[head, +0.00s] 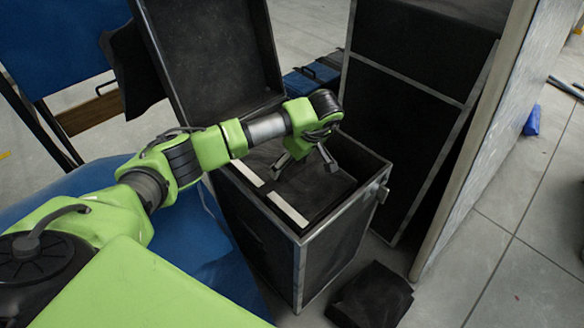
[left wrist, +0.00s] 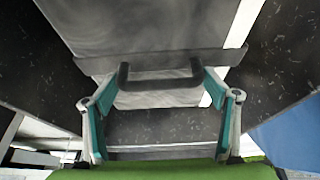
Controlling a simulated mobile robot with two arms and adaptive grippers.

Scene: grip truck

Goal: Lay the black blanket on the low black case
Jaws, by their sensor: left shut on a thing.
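My left gripper (head: 303,160) reaches down into an open black case (head: 268,240) with metal edges. In the left wrist view the two fingers (left wrist: 157,82) stand apart on either side of a dark bar-like part, with a grey-black surface (left wrist: 150,28) beyond. My right gripper is not in view.
The open case's raised lid (head: 215,55) stands behind my arm. A tall black case (head: 400,105) and a pale panel (head: 475,150) stand close on the right. A blue surface (head: 205,240) lies under my arm. Grey floor on the right is mostly free.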

